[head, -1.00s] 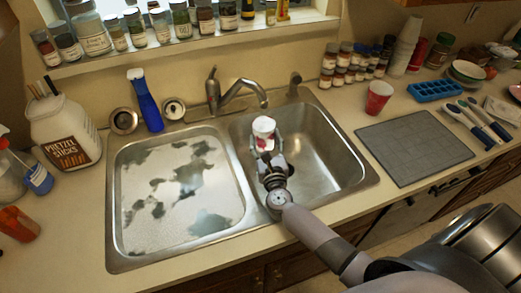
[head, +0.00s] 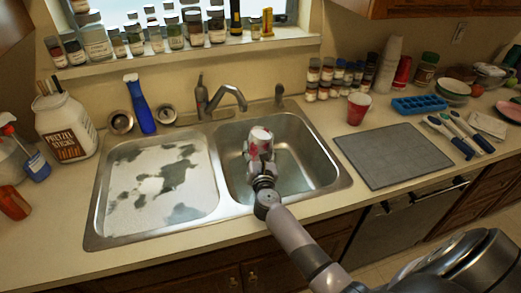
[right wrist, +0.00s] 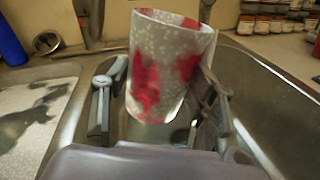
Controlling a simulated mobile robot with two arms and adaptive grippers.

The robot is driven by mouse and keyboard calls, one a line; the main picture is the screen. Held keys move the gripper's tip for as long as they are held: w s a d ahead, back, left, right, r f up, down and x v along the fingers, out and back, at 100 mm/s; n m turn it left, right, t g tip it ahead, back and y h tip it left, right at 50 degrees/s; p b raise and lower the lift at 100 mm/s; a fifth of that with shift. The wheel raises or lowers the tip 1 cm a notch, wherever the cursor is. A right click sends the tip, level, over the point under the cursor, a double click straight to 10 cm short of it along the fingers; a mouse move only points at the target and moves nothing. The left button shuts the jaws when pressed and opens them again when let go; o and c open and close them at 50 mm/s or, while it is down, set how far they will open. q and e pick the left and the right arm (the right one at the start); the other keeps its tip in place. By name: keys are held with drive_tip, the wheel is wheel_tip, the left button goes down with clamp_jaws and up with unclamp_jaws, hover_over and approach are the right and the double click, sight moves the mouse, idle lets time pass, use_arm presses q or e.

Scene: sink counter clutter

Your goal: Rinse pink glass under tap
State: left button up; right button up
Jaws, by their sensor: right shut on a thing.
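The pink glass (head: 261,136), whitish with pink-red patches, is held over the right sink basin (head: 318,170). In the right wrist view the glass (right wrist: 165,70) leans a little, with its wide end up. My right gripper (head: 260,158) is shut on it; its fingers lie on either side of the glass's lower part in the right wrist view. The tap (head: 222,97) stands behind the basins. In the head view its spout end is above and left of the glass. I cannot make out any running water. My left gripper is not in view.
The left basin (head: 150,225) holds whitish, patchy contents. A red cup (head: 359,108) and a grey mat (head: 392,157) are to the right. Jars line the sill.

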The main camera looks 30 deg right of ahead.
drive_tip(key=shift+a+r+m, duration=0.35)
drive_tip(key=shift+r+m, duration=0.1)
drive_tip(key=shift+m, duration=0.65)
drive_tip(key=shift+w+a+m, duration=0.1)
drive_tip(key=shift+a+m, duration=0.05)
drive_tip(key=shift+m, duration=0.55)
drive_tip(key=m, duration=0.1)
drive_tip(key=m+y, duration=0.1)
drive_tip(key=m, duration=0.1)
drive_tip(key=shift+w+a+f, duration=0.1)
drive_tip(key=shift+a, duration=0.1)
drive_tip(key=shift+f+m+y+b, duration=0.35)
drive_tip(key=shift+m+b, duration=0.25)
drive_tip(key=shift+m, duration=0.6)
drive_tip(key=shift+d+f+m+y, duration=0.15)
drive_tip(key=shift+d+m+y, duration=0.1)
drive_tip(key=shift+m, duration=0.85)
drive_tip(key=shift+d+f+m, duration=0.1)
drive_tip(key=shift+f+m, duration=0.1)
drive_tip(key=shift+m, duration=0.6)
drive_tip(key=shift+s+d+r+m+p, duration=0.1)
drive_tip(key=shift+s+d+m+p, duration=0.2)
drive_tip(key=shift+m+p, duration=0.35)
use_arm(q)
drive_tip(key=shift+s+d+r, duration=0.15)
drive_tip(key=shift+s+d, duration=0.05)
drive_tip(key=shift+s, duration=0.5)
